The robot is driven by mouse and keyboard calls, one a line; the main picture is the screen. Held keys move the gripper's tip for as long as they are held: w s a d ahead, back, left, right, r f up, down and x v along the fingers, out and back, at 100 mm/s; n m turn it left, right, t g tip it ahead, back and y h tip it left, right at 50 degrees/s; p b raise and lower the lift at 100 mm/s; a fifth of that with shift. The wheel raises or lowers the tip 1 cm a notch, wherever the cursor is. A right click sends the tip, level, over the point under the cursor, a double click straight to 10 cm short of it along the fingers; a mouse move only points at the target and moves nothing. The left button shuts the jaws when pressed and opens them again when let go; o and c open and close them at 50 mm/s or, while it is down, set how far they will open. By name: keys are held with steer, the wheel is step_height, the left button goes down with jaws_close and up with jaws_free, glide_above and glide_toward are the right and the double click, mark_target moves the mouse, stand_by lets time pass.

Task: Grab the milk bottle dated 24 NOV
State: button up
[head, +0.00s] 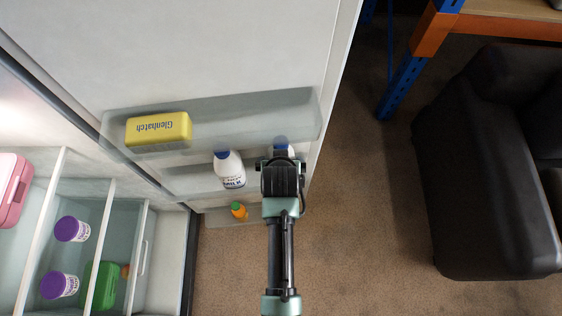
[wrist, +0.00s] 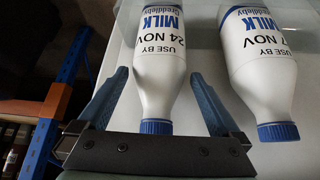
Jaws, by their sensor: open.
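In the wrist view the milk bottle dated 24 NOV (wrist: 162,60) is white with a blue cap. Its label reads "USE BY 24 NOV". My gripper (wrist: 158,76) is open, with one blue finger on each side of this bottle's neck and shoulder. In the head view my gripper (head: 281,163) covers most of this bottle (head: 281,149) in the fridge door. A second milk bottle (wrist: 260,70) stands to the right in the wrist view, its date partly cut off and ending in "7 NOV". It shows left of my gripper in the head view (head: 230,171).
The fridge door's upper shelf (head: 240,118) holds a yellow Glenhatch box (head: 158,131). An orange-capped item (head: 239,211) sits lower in the door. Purple-lidded tubs (head: 72,229) stand inside the fridge. A black armchair (head: 480,180) is at the right, with bare carpet (head: 360,220) between.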

steer(key=shift+x, duration=1.15)
steer(key=shift+c, duration=0.2)
jaws_close()
steer(key=shift+w+r, duration=0.15)
steer(key=shift+r, duration=0.05)
